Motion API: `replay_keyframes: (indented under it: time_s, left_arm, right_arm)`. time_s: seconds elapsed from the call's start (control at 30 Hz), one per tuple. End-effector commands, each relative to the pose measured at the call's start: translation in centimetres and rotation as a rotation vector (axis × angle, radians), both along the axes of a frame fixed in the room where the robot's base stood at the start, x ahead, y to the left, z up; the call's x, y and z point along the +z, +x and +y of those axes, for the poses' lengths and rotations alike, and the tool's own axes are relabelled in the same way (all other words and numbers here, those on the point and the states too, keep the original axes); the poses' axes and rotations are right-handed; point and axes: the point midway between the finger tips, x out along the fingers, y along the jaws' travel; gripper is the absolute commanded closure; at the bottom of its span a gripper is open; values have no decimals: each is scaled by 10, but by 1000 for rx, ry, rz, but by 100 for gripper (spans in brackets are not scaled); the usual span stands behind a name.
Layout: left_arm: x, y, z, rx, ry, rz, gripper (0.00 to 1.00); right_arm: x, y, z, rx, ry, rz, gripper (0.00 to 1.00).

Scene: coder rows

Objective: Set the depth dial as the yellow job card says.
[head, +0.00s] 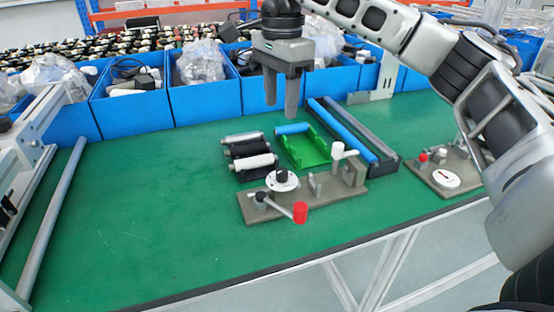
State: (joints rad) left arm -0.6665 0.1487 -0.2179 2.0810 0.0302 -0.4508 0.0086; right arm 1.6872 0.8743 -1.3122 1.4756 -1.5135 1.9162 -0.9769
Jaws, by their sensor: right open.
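A white round dial with a black knob (282,178) sits on a grey-brown fixture (340,195) near the table's middle. A second white dial with a red mark (446,179) sits on another plate to the right. I cannot read the markings of either, nor tell which one is the depth dial. No yellow job card shows. My right gripper (281,98) is open and empty, pointing down, above and behind the black-knobbed dial, in front of the blue bins. My left gripper is not in view.
The fixture carries a red-ended lever (299,212) and a white handle (338,150). Black and white rollers (250,153), a green tray (305,148) and a blue bar (342,128) lie behind it. Blue bins (206,101) line the back.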

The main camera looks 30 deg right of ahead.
Motion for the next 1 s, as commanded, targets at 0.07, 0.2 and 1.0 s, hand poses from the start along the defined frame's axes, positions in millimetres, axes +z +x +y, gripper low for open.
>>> replay_keyframes:
  time_s: [0.07,0.2,1.0]
  left_arm:
    - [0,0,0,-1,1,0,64]
    - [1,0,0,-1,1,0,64]
    - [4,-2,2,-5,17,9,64]
  right_arm:
    - [-1,-1,-6,-5,-18,2,55]
    - [-20,-2,-6,-4,-20,3,55]
    - [-153,-1,-5,-5,-15,0,55]
